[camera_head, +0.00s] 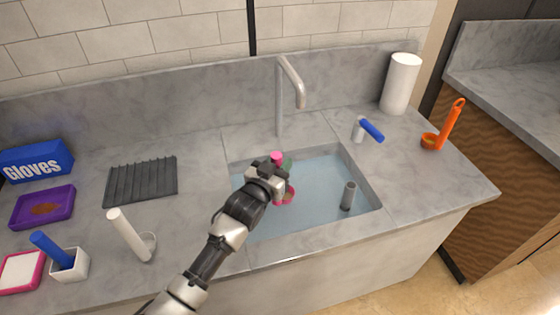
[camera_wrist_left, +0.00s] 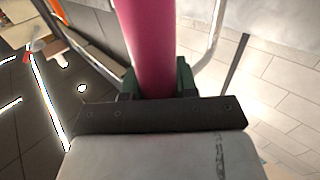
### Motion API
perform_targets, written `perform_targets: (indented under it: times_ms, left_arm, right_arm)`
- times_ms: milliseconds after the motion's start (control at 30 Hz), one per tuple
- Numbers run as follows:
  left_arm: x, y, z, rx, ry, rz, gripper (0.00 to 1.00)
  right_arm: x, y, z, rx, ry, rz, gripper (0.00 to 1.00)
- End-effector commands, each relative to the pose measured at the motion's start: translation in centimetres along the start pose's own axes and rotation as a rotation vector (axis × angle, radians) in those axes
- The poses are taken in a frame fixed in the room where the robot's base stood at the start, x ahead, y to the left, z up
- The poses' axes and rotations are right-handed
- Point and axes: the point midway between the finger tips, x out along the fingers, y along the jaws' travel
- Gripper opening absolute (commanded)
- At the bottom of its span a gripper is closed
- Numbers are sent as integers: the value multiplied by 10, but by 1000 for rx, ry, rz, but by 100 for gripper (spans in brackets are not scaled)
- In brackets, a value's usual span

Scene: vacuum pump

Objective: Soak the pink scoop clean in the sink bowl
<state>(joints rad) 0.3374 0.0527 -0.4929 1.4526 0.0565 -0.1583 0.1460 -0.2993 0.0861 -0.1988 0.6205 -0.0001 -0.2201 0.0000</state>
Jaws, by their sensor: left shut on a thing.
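The pink scoop shows in the head view as a pink handle end (camera_head: 277,156) above my left gripper (camera_head: 280,172) and a pink-rimmed bowl (camera_head: 286,196) below it. The left gripper is shut on the scoop's handle, over the sink bowl (camera_head: 371,190), which holds bluish water. The scoop's bowl is low, at or near the water; I cannot tell how deep. In the left wrist view the pink handle (camera_wrist_left: 147,45) stands between the green-lined fingers (camera_wrist_left: 158,78). My right gripper is not in view.
A faucet (camera_head: 280,105) stands behind the sink and a grey cylinder (camera_head: 348,196) stands in it. At left are a ribbed dark rack (camera_head: 141,181) and a white-handled scoop (camera_head: 128,234). At right are a blue-handled tool (camera_head: 371,130), an orange scoop (camera_head: 450,125) and a paper roll (camera_head: 401,84).

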Motion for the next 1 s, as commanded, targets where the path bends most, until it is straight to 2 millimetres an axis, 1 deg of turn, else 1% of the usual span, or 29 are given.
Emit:
perform_targets:
  times_ms: [33,300,700,833,1000]
  left_arm:
    - [0,0,9,-1,0,0,0]
    - [0,0,36,-1,0,0,0]
    - [0,0,74,0,1,0,0]
    - [0,0,82,0,2,0,0]
    - [0,0,87,0,3,0,0]
  right_arm:
    - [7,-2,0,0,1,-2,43]
    - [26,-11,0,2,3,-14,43]
    - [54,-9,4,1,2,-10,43]
    - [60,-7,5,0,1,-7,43]
    - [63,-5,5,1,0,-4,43]
